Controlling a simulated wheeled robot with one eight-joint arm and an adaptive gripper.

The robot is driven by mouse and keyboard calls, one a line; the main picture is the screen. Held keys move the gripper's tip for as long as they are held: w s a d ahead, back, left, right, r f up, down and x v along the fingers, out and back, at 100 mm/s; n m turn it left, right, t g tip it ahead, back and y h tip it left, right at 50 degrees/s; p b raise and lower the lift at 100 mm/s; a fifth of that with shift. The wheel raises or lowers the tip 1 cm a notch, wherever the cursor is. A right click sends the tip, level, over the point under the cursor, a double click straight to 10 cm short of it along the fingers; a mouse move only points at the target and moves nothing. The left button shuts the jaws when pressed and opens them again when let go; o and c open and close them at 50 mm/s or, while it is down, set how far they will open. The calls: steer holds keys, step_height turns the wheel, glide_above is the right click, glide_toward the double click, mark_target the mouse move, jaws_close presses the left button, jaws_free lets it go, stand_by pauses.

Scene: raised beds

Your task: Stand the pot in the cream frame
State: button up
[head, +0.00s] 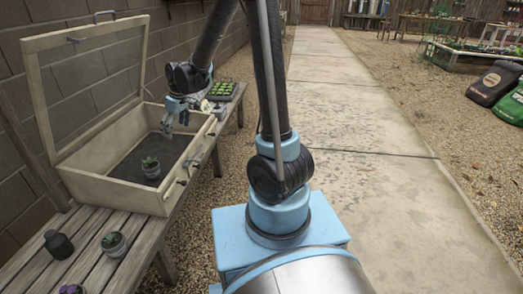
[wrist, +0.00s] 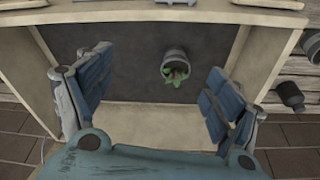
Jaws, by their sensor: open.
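The cream frame (head: 110,190) is a box with a dark soil-coloured floor and its glazed lid (head: 90,80) raised, on a wooden bench. My gripper (head: 175,126) is over the frame's far right part, open and empty, apart from that pot. In the wrist view my gripper (wrist: 157,98) has its fingers spread wide, with the pot (wrist: 175,62) visible beyond and between them, nearer the right finger.
A dark bottle (head: 58,244) and a purple-flowered plant (head: 72,289) are on the near bench. A seedling tray (head: 222,91) lies beyond the frame. A brick wall (head: 30,110) runs behind. The paved path (head: 370,160) to the right is clear.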

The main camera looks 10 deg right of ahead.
steer(key=s+d+r+m+h, duration=0.1)
steer(key=s+d+r+m, duration=0.2)
steer(key=s+d, duration=0.5)
steer(key=s+d+r+m, duration=0.2)
steer(key=s+d+r, duration=0.2)
steer(key=d, duration=0.7)
steer(key=s+d+f+m, duration=0.2)
steer(key=s+d, duration=0.3)
steer(key=s, duration=0.3)
steer(key=s+d+f+m+h, duration=0.1)
steer(key=s+d+f+m, duration=0.1)
steer(key=s+d, duration=0.4)
steer(key=shift+s+f+m+h, duration=0.3)
steer(key=shift+s+f+m, duration=0.1)
steer(key=shift+s+m, duration=0.55)
steer(key=shift+s+d, duration=0.1)
